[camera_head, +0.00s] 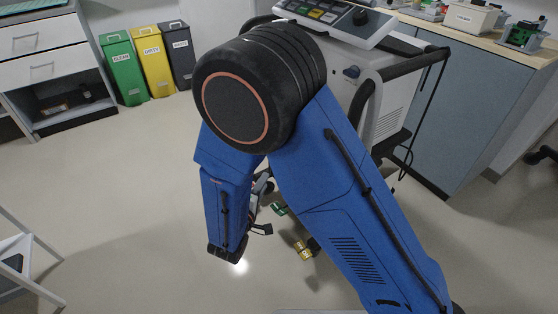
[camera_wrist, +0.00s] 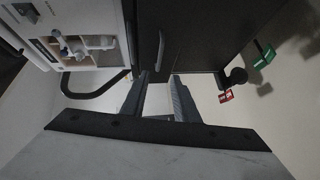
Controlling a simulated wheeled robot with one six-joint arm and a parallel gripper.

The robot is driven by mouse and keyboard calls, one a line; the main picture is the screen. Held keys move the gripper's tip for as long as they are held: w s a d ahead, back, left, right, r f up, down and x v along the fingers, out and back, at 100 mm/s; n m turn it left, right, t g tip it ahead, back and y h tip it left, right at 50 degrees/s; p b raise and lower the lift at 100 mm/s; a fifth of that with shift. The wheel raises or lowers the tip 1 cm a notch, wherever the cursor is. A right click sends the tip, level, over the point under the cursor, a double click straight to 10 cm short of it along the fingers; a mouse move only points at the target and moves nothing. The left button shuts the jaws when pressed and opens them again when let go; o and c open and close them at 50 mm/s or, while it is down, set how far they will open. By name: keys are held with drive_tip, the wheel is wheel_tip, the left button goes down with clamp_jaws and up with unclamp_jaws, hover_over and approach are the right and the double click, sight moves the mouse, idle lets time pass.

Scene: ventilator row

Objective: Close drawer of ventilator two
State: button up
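A ventilator (camera_head: 395,85) with a white body, a tilted control panel and black handles stands behind my arm in the head view. I cannot read a number on it. In the wrist view a dark panel (camera_wrist: 195,35) with a bar-shaped handle (camera_wrist: 161,45) lies ahead of my gripper (camera_wrist: 158,98); it may be the drawer front. How far it stands out cannot be told. The gripper is open, with a clear gap between its fingers and nothing held. In the head view my arm hides the ventilator's lower front, and the fingers are not clear.
A white panel with pale fittings (camera_wrist: 80,45) and a curved black bar (camera_wrist: 95,88) lie left in the wrist view. A castor (camera_wrist: 236,77) and red (camera_wrist: 226,97) and green (camera_wrist: 264,56) tags are right. Bins (camera_head: 152,60) and a counter (camera_head: 480,95) flank open floor.

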drive_tip(key=x, duration=1.6)
clamp_jaws()
